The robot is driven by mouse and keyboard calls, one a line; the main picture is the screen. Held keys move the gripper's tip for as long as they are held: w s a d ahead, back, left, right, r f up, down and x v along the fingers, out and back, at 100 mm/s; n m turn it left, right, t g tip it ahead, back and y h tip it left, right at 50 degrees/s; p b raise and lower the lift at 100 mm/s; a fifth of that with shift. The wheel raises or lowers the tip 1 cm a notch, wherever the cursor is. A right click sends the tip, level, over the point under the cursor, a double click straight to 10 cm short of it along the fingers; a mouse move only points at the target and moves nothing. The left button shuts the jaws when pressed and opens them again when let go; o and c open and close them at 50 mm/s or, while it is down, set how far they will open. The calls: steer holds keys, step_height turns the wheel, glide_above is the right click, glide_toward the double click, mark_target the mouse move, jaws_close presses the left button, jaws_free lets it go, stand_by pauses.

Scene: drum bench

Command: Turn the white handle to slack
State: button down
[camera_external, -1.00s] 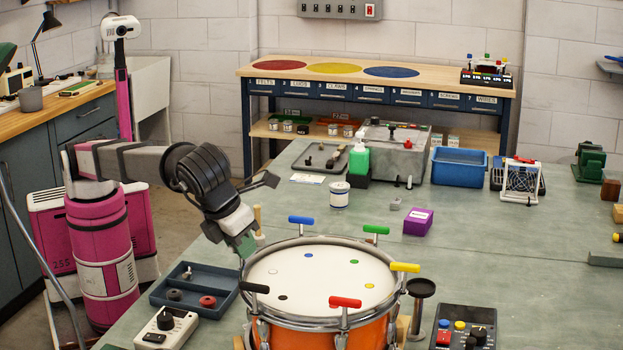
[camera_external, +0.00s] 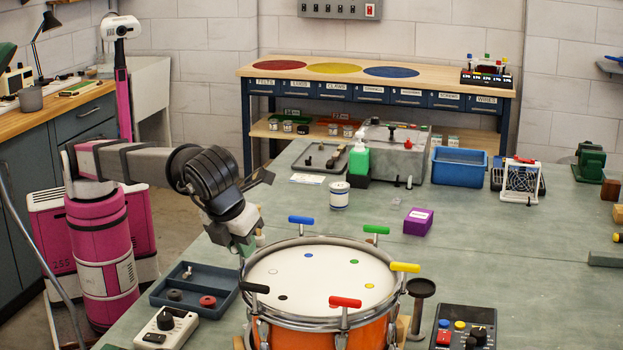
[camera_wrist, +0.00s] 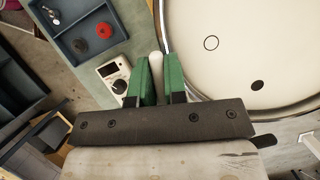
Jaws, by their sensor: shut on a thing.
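The white handle (camera_wrist: 156,64) is a pale rod at the drum's rim. In the wrist view it stands between the green fingers of my gripper (camera_wrist: 158,78), which are shut on it. In the external view my gripper (camera_external: 246,246) is at the drum's left far edge and largely hides the handle. The drum (camera_external: 320,275) has an orange shell, a metal hoop and a pale head with coloured dots, one of them an open ring in the wrist view.
Blue (camera_external: 301,220), green (camera_external: 376,230), yellow (camera_external: 405,267), red (camera_external: 345,302) and black (camera_external: 254,287) handles stand around the rim. A dark parts tray (camera_external: 190,302) and a white box with a knob (camera_external: 165,328) lie left of the drum.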

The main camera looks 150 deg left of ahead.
steer(key=c, duration=1.2)
jaws_free()
steer(key=shift+o, duration=0.2)
steer(key=shift+d+r, duration=0.1)
steer(key=shift+r, duration=0.1)
steer(key=w+d, duration=0.6)
steer(key=d, duration=0.4)
steer(key=shift+w+d+r, duration=0.15)
steer(key=shift+d+r, duration=0.15)
